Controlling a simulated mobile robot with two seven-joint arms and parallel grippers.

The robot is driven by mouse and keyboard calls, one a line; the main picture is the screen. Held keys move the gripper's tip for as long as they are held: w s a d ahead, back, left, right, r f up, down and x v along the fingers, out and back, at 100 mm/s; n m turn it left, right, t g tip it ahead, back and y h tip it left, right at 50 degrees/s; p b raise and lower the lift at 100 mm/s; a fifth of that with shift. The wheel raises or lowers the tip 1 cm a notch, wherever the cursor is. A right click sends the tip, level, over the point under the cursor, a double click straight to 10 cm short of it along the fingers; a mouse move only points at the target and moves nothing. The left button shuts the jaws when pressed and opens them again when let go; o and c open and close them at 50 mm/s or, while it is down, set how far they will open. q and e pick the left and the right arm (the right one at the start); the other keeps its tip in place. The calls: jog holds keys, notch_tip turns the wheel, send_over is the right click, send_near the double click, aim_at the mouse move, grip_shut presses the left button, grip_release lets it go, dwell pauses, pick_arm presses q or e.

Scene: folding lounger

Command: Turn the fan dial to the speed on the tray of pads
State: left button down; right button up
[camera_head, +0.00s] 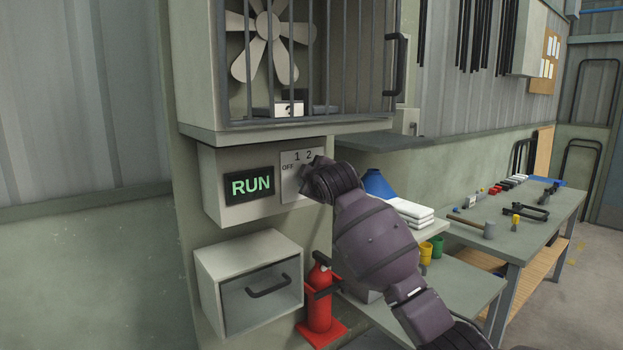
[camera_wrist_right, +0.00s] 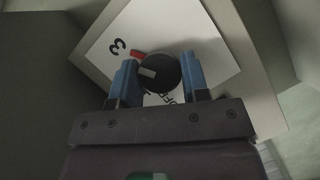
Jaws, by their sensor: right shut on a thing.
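The fan dial (camera_wrist_right: 160,72) is a round black knob on a white plate (camera_head: 290,184). In the right wrist view my right gripper (camera_wrist_right: 159,76) has its two blue fingers on either side of it, shut on it. A grey pointer bar on the knob points left in that view, and a red mark and a "3" lie at the upper left. In the head view "OFF", "1" and "2" show, while my right gripper (camera_head: 318,180) hides the knob. A tray with a white pad (camera_head: 288,108) sits behind the bars; its small dark mark is too small to read.
A lit green "RUN" display (camera_head: 250,184) is left of the dial plate. The barred cage with the fan (camera_head: 267,30) is above. A drawer box (camera_head: 250,285) and a red extinguisher (camera_head: 319,295) are below. A bench with tools (camera_head: 510,240) stands at right.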

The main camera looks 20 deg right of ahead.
jog(key=o, duration=0.9)
jog(key=shift+s, duration=0.1)
jog(key=s+r+b, duration=0.2)
jog(key=s, duration=0.8)
jog(key=shift+s, duration=0.2)
